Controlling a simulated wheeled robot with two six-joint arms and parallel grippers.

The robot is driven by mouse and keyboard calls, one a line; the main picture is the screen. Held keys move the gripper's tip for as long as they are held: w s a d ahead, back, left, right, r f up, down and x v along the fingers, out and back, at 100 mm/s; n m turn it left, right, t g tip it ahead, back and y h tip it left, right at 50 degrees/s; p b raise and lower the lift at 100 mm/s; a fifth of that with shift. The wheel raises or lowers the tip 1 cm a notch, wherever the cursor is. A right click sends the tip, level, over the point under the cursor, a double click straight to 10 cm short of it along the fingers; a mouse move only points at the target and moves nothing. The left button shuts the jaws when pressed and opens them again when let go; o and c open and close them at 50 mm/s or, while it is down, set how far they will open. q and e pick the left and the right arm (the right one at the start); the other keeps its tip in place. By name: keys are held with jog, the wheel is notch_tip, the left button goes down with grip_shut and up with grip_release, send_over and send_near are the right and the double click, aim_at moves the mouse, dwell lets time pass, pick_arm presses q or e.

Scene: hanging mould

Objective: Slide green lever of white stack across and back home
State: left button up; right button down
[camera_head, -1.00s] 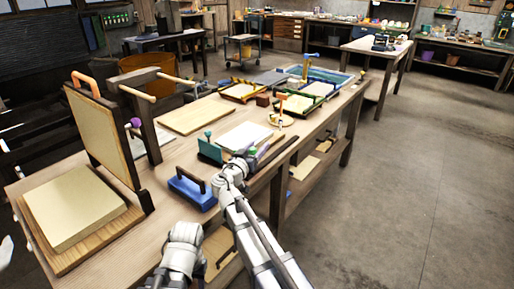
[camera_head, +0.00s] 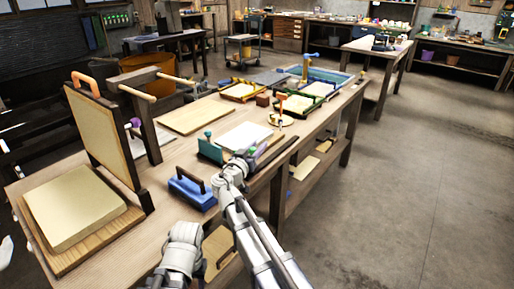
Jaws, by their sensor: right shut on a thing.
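The white stack (camera_head: 246,135) lies flat on the long wooden bench, in a holder with a teal end piece (camera_head: 209,151) at its left. The green lever (camera_head: 252,151) shows as a small green tip at the near edge of the stack. My right gripper (camera_head: 245,159) is at this lever and shut on it. The fingers are small and partly hidden by my wrist, so the exact hold is hard to see.
A blue block with a dark handle (camera_head: 192,188) stands just left of my right wrist. A hinged framed board (camera_head: 103,137) stands upright at the left behind a cream slab (camera_head: 75,207). Trays (camera_head: 298,104) and a small orange-handled item (camera_head: 281,118) lie beyond the stack.

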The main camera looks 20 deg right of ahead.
dwell(0.6)
jog(key=s+d+x, duration=0.1)
jog(key=x, duration=0.8)
jog(key=s+d+x, duration=0.1)
jog(key=x, duration=0.8)
jog(key=s+d+x, duration=0.1)
jog(key=d+x, duration=0.1)
jog(key=x, duration=0.7)
jog(key=shift+d, duration=0.4)
jog(key=c, duration=0.7)
grip_release()
jog(key=shift+d, duration=0.15)
jog(key=shift+o, duration=0.9)
jog(key=shift+s, duration=0.15)
jog(key=v, duration=0.7)
jog(key=shift+s+a, duration=0.2)
jog(key=shift+a, duration=0.2)
